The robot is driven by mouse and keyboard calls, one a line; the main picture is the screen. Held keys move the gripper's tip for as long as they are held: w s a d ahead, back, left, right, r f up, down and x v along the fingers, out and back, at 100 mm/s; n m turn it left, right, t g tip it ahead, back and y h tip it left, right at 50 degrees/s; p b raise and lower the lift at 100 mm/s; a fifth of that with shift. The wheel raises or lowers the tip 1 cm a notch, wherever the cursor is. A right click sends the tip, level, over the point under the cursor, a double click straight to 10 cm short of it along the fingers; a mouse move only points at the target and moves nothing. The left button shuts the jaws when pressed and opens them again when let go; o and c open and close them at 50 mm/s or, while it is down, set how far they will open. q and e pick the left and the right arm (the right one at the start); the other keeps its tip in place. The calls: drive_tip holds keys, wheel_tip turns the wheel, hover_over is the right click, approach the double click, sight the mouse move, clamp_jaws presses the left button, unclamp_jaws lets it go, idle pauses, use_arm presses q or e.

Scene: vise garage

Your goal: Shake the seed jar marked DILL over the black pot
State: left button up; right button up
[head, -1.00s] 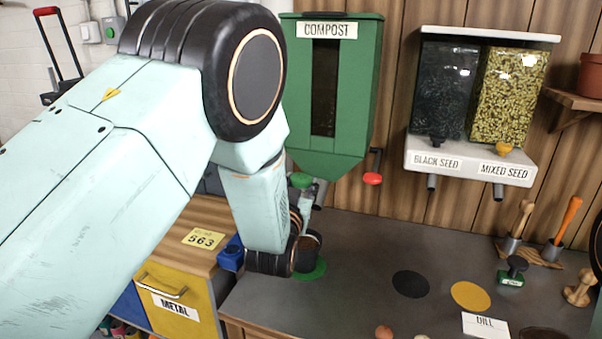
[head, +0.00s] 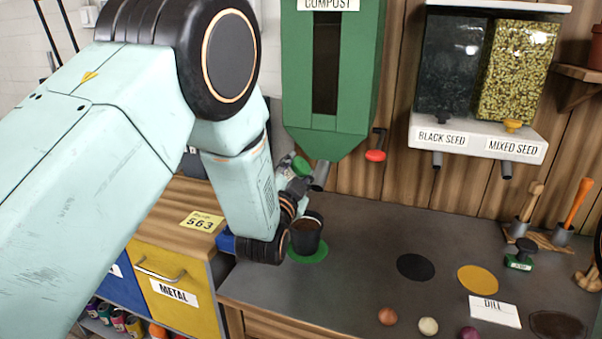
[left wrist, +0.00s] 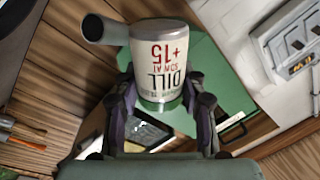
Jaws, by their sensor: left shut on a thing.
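The seed jar marked DILL (left wrist: 160,62) is white with a green end and fills the middle of the left wrist view. Its lettering is upside down there. My left gripper (left wrist: 160,115) is shut on it, one finger on each side, near the green end. In the head view the jar's green end (head: 301,167) shows at my left gripper (head: 294,190), tilted; most of the jar is hidden. The black pot (head: 306,240) stands upright below it on a green disc (head: 309,255), with brown soil inside. My right gripper is in neither view.
The green compost bin (head: 301,95) and its grey chute (head: 320,176) hang close behind the gripper. The seed dispenser (head: 478,140) is further right. Black (head: 416,267) and yellow (head: 478,279) discs lie on the bench. A DILL card (head: 494,311) lies near the front.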

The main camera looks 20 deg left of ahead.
use_arm(q)
drive_tip(key=shift+a+f+m, duration=0.2)
drive_tip(key=shift+f+m, duration=0.1)
drive_tip(key=shift+m, duration=0.2)
drive_tip(key=m+b, duration=0.1)
drive_tip(key=d+f+m+b, duration=0.1)
drive_tip(key=m, duration=0.1)
drive_tip(key=shift+w+h, duration=0.1)
drive_tip(key=shift+h, duration=0.2)
drive_tip(key=shift+a+f+m, duration=0.15)
drive_tip(key=shift+f+m, duration=0.05)
drive_tip(key=shift+m, duration=0.6)
drive_tip(key=shift+a+f+m+b, duration=0.25)
drive_tip(key=shift+m+b, duration=0.1)
drive_tip(key=shift+m, duration=0.25)
drive_tip(key=shift+a+f+m+b, duration=0.2)
drive_tip(key=shift+m+b, duration=0.1)
drive_tip(key=shift+m, duration=0.3)
drive_tip(key=shift+f+m+h, duration=0.1)
drive_tip(key=shift+m+h, duration=0.3)
drive_tip(key=shift+m, duration=0.2)
drive_tip(key=m, duration=0.2)
drive_tip(key=m+b, duration=0.1)
drive_tip(key=shift+d+f+h, duration=0.25)
drive_tip(key=shift+d+h, duration=0.05)
drive_tip(key=shift+d, duration=0.05)
drive_tip(key=shift+f+m, duration=0.1)
drive_tip(key=shift+m, duration=0.4)
drive_tip(key=shift+a+m, duration=0.25)
drive_tip(key=shift+m, duration=0.05)
